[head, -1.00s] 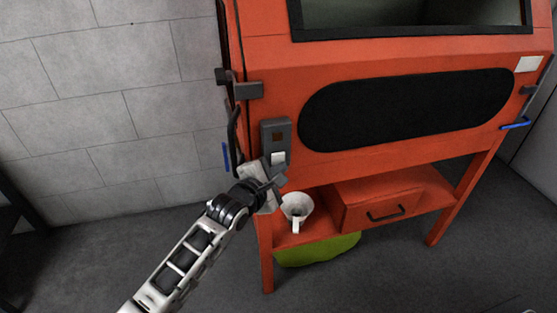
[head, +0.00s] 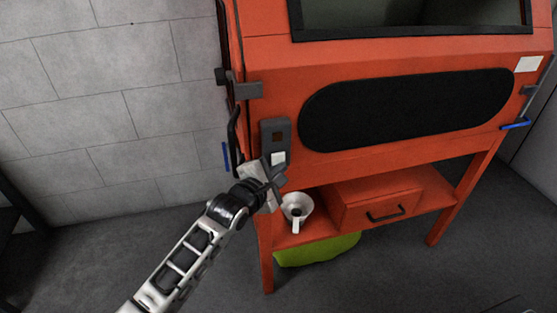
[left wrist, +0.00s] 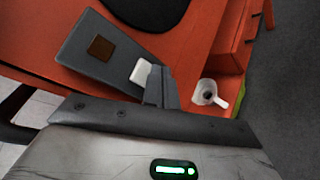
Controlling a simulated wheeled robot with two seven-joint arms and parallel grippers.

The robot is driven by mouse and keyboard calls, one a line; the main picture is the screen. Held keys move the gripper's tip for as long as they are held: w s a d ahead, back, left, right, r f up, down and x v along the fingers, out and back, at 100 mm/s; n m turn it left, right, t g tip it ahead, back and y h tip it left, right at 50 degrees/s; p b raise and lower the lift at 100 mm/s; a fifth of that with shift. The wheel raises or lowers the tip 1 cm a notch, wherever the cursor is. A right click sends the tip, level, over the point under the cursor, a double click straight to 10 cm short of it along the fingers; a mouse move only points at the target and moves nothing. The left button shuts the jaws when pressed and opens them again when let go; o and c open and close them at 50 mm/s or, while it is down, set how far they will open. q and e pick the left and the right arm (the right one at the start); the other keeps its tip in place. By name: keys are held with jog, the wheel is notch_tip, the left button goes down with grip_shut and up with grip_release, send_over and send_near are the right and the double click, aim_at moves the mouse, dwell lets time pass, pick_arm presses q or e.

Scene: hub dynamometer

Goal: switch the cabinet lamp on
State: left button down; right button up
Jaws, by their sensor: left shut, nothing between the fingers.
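The orange cabinet (head: 400,155) stands ahead with a dark window at its top. On its left front is a grey switch plate (head: 275,130) with a small dark brown square and a white rocker (head: 278,158) below it. The plate (left wrist: 85,55) and the white rocker (left wrist: 141,71) also show in the left wrist view. My left gripper (head: 275,178) is shut and empty, just below the rocker. In the left wrist view its fingers (left wrist: 160,82) are right beside the rocker; I cannot tell whether they touch it. My right gripper is not in view.
A white mug (head: 297,208) stands on the cabinet's lower shelf beside an orange drawer (head: 383,205) with a dark handle. A green thing (head: 318,250) lies under the shelf. A black handle (head: 234,135) is on the cabinet's left side. Grey floor in front is clear.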

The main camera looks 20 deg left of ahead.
pick_arm(q)
jog(key=shift+w+a, duration=0.25)
jog(key=shift+w, duration=0.1)
jog(key=shift+w+a, duration=0.15)
jog(key=shift+w, duration=0.05)
dwell(0.5)
jog(key=shift+s+d+p, duration=0.4)
jog(key=shift+s+p, duration=0.2)
jog(key=shift+p, duration=0.15)
jog(key=s+d+p, duration=0.2)
jog(key=s, duration=0.1)
jog(key=s+d+p, duration=0.1)
jog(key=s+p, duration=0.1)
jog(key=shift+d, duration=0.15)
